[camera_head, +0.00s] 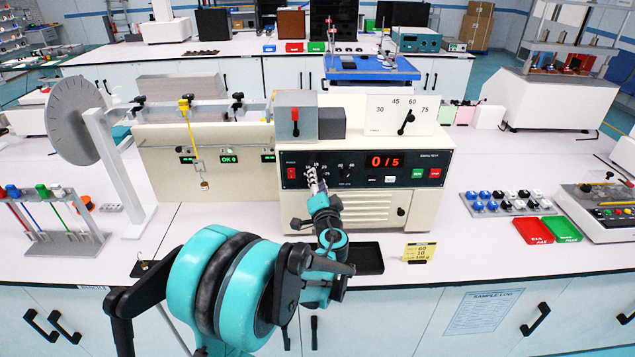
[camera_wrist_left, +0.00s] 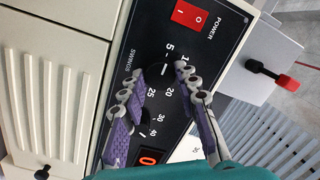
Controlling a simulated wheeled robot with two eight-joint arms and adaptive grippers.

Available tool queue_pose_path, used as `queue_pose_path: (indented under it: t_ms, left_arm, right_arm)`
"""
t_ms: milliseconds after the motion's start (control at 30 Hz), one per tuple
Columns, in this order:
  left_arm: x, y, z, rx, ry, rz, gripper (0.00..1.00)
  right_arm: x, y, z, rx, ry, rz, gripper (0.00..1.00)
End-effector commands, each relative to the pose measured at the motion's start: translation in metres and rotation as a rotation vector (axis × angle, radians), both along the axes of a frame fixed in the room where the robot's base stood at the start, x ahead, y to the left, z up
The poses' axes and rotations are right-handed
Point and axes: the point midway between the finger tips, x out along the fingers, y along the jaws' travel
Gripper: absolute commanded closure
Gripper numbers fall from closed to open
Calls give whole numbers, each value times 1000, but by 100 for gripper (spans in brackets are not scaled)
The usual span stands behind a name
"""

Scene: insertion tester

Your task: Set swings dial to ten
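The swings dial (camera_wrist_left: 158,76) is a black knob on the tester's dark panel, with a "SWINGS" label and printed numbers including 5, 20 and 25 around it. A short white pointer mark shows near its "5" side. My left gripper (camera_wrist_left: 159,72) has its two purple-padded fingers apart, one on each side of the dial; contact cannot be told. In the head view my left gripper (camera_head: 314,181) is at the panel's left part and hides the dial. The red display (camera_head: 385,161) reads 0/5. My right gripper is out of view.
A red power switch (camera_wrist_left: 189,14) sits beside the dial, and a second knob (camera_head: 346,171) to its right. Green and red buttons (camera_head: 426,173) are at the panel's right.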

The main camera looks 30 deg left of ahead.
Motion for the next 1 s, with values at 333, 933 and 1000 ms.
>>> queue_pose_path:
  t_ms: [333,933,1000]
  left_arm:
    - [0,0,-1,20,13,0,98]
    - [0,0,-3,380,234,0,98]
    - [0,1,-3,427,262,1,98]
  right_arm:
    - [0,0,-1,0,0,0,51]
    - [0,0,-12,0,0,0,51]
    - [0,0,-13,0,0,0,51]
